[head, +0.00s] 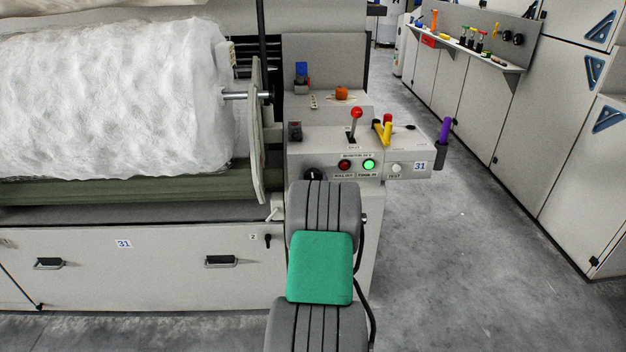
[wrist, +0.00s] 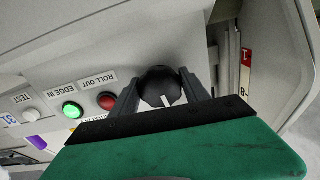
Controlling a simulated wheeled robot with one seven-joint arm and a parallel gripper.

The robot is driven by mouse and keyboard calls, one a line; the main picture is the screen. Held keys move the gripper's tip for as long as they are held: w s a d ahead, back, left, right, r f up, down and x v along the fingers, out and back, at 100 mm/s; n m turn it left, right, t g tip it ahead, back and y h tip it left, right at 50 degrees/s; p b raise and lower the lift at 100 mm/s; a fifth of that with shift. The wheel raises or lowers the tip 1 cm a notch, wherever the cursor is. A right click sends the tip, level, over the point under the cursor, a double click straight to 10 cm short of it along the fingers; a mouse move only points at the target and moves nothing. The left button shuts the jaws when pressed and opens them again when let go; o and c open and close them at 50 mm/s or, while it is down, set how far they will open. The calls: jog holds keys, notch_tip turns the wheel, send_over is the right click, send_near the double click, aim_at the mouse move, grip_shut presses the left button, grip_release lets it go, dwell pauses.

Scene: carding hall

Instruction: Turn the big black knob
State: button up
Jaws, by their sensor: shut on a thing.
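The big black knob (wrist: 161,87) sits on the front face of the grey control panel and has a white pointer line. In the head view only the top of the knob (head: 313,174) shows above my arm. In the wrist view my gripper (wrist: 163,84) has one dark finger on each side of the knob and is shut on it. In the head view my arm hides the gripper.
Beside the knob are a red button (head: 344,165), a green lit button (head: 369,165) and a white test button (head: 394,169). A large white fibre roll (head: 115,100) lies left. The right floor is clear.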

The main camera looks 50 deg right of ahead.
jog(key=shift+f+m+b, duration=0.15)
jog(key=shift+m+b, duration=0.55)
jog(key=shift+m, duration=0.6)
jog(key=shift+r, duration=0.2)
jog(key=o, duration=1.4)
jog(key=shift+c, duration=0.2)
jog(key=v, duration=0.7)
jog(key=shift+s+a, duration=0.25)
